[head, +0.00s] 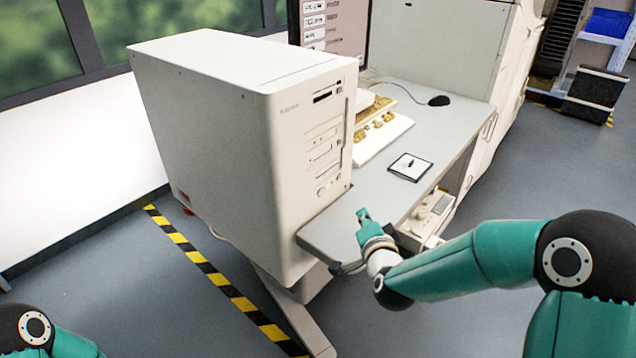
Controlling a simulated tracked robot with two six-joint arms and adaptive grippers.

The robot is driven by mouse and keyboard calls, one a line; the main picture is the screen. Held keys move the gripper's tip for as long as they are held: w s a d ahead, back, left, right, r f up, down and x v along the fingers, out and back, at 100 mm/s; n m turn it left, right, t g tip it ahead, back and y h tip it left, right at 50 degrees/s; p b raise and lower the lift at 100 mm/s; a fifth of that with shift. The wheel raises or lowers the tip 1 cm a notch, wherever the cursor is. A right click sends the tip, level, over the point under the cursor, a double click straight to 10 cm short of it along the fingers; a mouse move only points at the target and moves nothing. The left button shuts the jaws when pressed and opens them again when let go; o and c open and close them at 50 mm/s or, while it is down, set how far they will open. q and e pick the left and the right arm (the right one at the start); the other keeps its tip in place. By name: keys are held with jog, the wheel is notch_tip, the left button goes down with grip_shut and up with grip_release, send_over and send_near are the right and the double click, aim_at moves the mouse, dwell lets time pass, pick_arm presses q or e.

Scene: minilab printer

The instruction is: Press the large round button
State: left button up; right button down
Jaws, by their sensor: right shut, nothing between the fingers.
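A beige computer tower (215,130) stands at the left end of the grey desk. Low on its narrow front face is a round button (321,192), with small green marks just right of it. My right gripper (362,214) is shut and empty, with teal fingertips. It appears to the right of and a little below the button, in front of the desk's near end, with a visible gap to the tower. Its exact depth from the tower is hard to tell. My left arm shows only at the lower left corner; its gripper is outside the view.
A screen (335,25) stands behind the tower. A beige device (432,212) sits below the desk's right edge. Floor to the right is open.

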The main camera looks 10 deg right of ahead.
aim_at(321, 192)
jog(key=shift+w+r, duration=0.15)
jog(key=shift+w, duration=0.15)
jog(key=shift+w+a+p, duration=0.45)
jog(key=shift+w, duration=0.05)
jog(key=w+a+p, duration=0.1)
jog(key=w, duration=0.1)
jog(key=w+a+p, duration=0.1)
jog(key=w+a, duration=0.1)
jog(key=shift+w+a, duration=0.1)
jog(key=shift+a, duration=0.1)
jog(key=shift+w+a, duration=0.55)
jog(key=shift+w, duration=0.25)
jog(key=shift+w+a, duration=0.1)
jog(key=shift+a, duration=0.05)
dwell(0.6)
jog(key=shift+w+a+b, duration=0.15)
jog(key=shift+w+b, duration=0.05)
jog(key=shift+b, duration=0.1)
